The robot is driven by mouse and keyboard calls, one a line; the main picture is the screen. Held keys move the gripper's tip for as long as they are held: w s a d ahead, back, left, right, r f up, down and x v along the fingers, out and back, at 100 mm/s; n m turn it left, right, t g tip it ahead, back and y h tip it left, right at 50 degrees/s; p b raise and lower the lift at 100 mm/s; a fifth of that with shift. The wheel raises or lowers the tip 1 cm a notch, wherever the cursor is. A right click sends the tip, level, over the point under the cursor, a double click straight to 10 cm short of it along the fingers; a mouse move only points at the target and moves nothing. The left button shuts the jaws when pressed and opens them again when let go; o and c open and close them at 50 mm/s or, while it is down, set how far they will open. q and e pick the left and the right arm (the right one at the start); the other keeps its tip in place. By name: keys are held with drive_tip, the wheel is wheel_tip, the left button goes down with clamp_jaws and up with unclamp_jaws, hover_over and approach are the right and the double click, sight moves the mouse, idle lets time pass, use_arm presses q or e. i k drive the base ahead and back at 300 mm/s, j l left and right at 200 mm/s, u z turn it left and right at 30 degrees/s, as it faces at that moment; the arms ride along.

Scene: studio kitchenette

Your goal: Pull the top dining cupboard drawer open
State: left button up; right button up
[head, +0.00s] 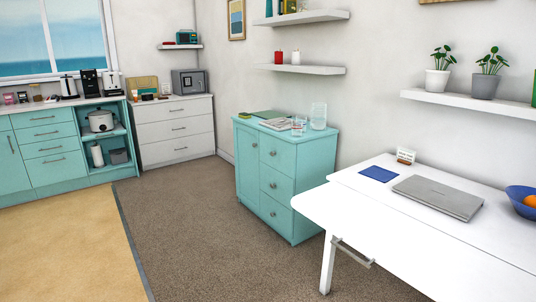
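The teal dining cupboard (312,180) stands against the wall in the middle of the head view. Its front has a door (246,172) on the left and a stack of three drawers on the right, each with a small round knob. The top drawer (283,158) looks closed, flush with the middle drawer (283,190) and bottom drawer (282,217). Neither of my grippers shows in the head view.
A newspaper (278,125), glasses (298,127) and a glass jug (318,116) stand on the cupboard. A white table (400,225) with a laptop (437,197) is at the right, close to the cupboard. Brown carpet (190,225) in front of the drawers is clear.

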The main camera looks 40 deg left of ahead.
sight(279, 153)
drive_tip(key=i+j, duration=0.15)
drive_tip(key=j, duration=0.25)
drive_tip(key=i+j, duration=0.2)
drive_tip(key=j, duration=0.2)
drive_tip(key=i+j, duration=0.15)
drive_tip(key=j, duration=0.25)
drive_tip(key=i+j, duration=0.15)
drive_tip(key=j, duration=0.25)
drive_tip(key=i+j+u, duration=0.1)
drive_tip(key=j, duration=0.3)
drive_tip(key=i, duration=0.05)
